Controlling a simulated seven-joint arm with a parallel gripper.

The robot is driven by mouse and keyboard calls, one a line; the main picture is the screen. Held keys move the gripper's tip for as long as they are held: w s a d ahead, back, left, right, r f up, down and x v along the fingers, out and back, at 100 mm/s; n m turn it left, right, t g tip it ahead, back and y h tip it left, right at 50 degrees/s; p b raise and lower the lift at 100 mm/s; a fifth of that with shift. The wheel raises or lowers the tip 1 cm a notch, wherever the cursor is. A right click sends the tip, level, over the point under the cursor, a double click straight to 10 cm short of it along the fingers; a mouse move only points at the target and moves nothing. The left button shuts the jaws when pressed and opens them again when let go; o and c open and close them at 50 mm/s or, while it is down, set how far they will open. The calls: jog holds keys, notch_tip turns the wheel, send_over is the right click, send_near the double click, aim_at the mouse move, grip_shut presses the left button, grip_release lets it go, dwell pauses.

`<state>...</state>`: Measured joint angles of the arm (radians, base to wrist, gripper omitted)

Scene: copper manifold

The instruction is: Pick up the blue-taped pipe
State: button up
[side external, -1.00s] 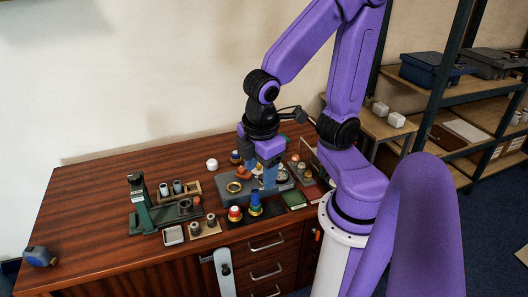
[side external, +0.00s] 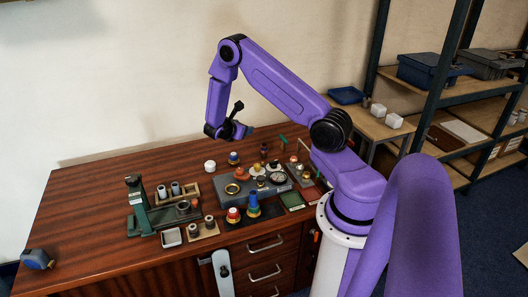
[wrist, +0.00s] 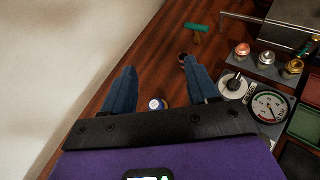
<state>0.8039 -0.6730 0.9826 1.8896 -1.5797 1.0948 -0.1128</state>
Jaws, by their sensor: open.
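My gripper (side external: 247,131) is raised above the back of the desk in the side view. In the wrist view its two blue fingers (wrist: 159,65) are spread apart with nothing held between them. A small upright piece with a blue band and pale top (wrist: 157,104) shows between the finger bases, below them and apart. It appears to be the blue-banded piece (side external: 234,158) behind the grey block in the side view. A taller blue piece on a yellow base (side external: 253,204) stands at the desk's front. I cannot tell for certain which is the blue-taped pipe.
The grey block (side external: 234,200) carries fittings and a dial gauge (wrist: 268,107). A dark brown cylinder (wrist: 183,57) and a green-topped piece (wrist: 196,27) stand behind. A red-topped piece (side external: 233,214) and a green press (side external: 140,208) are at the front and left.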

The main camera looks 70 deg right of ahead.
jog(key=n, duration=0.2)
send_over(265, 147)
jog(key=a, duration=0.4)
notch_tip(265, 147, down, 7)
jog(key=shift+h, duration=0.3)
jog(key=f, duration=0.8)
jog(key=shift+w+a+f, duration=0.1)
jog(key=shift+w+a, duration=0.05)
jog(key=shift+w, duration=0.25)
jog(key=shift+d+f, duration=0.15)
jog(key=shift+d, duration=0.4)
jog(key=shift+x, duration=3.2)
jog(key=c, duration=1)
